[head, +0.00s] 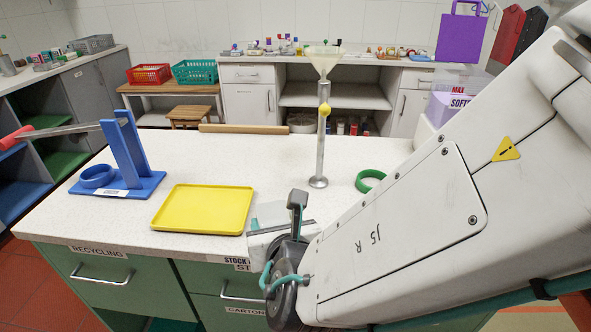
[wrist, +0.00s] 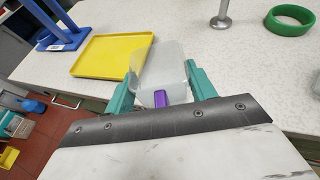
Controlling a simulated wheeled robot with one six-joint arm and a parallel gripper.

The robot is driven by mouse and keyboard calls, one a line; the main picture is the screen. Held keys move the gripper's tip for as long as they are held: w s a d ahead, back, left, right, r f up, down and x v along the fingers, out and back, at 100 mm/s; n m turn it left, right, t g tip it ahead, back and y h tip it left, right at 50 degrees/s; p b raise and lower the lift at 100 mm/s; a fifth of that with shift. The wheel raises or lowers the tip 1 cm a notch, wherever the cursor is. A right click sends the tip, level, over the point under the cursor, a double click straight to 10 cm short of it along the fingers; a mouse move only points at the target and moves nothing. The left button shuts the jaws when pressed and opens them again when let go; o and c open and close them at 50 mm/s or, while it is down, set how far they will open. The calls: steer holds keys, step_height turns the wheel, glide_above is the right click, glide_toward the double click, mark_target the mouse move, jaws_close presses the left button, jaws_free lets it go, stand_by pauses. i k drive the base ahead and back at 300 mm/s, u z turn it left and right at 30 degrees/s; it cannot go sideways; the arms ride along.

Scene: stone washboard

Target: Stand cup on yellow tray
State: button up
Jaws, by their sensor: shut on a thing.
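The yellow tray (head: 203,208) lies flat and empty near the front edge of the white counter; it also shows in the wrist view (wrist: 108,56), left of my gripper. My gripper (wrist: 162,72) has its teal fingers on both sides of a clear, translucent cup (wrist: 158,58) and is shut on it. A small purple patch (wrist: 160,99) shows at the cup's near end. In the wrist view the cup overlaps the tray's right edge. In the head view my gripper is at the counter's front edge, right of the tray, and my arm partly hides it.
A blue stand (head: 125,160) is left of the tray. A metal post with a funnel (head: 323,140) stands behind my gripper, with a green ring (head: 370,181) to its right. A wooden rod (head: 243,129) lies along the back edge. Bare counter lies between tray and post.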

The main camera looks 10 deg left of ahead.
mark_target(205, 208)
steer(key=k, duration=0.5)
steer(key=u, duration=0.55)
steer(key=i, duration=0.85)
steer(key=z, duration=0.25)
